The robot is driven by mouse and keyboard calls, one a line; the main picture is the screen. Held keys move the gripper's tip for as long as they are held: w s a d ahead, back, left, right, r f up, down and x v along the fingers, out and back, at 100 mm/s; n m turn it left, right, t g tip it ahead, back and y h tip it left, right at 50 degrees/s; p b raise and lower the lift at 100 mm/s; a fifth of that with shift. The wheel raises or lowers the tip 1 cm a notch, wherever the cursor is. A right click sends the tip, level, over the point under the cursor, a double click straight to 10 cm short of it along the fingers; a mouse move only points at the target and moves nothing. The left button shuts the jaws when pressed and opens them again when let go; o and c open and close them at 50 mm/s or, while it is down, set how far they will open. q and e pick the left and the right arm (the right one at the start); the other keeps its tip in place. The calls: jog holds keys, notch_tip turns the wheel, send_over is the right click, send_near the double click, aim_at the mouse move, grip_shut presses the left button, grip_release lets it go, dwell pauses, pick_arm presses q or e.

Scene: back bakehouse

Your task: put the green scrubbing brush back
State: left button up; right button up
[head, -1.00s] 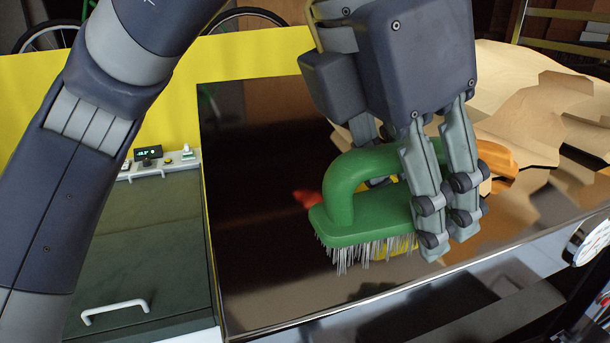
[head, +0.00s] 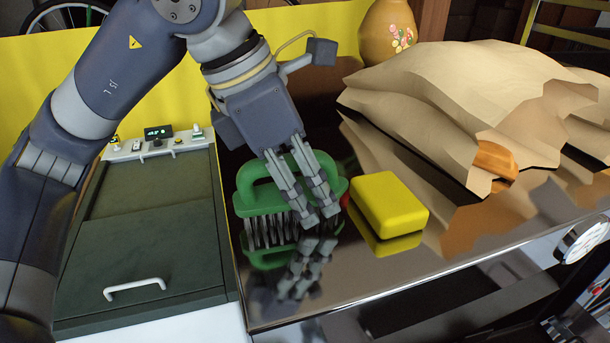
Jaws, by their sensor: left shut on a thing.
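The green scrubbing brush (head: 258,198) has an arched handle and pale bristles pointing down. It is at the left part of the dark, shiny countertop (head: 400,262), with its reflection below. My left gripper (head: 318,214) is shut on the brush's handle from above and covers part of it. The bristles are close to the surface; I cannot tell whether they touch it. My right gripper is not in view.
A yellow block (head: 388,203) lies just right of the brush. A large crumpled paper bag (head: 440,110) with something orange-brown at its mouth fills the right. A patterned vase (head: 388,32) stands behind. A green-lidded unit (head: 150,225) is at left.

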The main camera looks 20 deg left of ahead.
pick_arm(q)
jog(key=shift+s+d+f, duration=0.1)
jog(key=shift+f, duration=0.05)
jog(key=o, duration=0.9)
jog(key=shift+o, duration=0.2)
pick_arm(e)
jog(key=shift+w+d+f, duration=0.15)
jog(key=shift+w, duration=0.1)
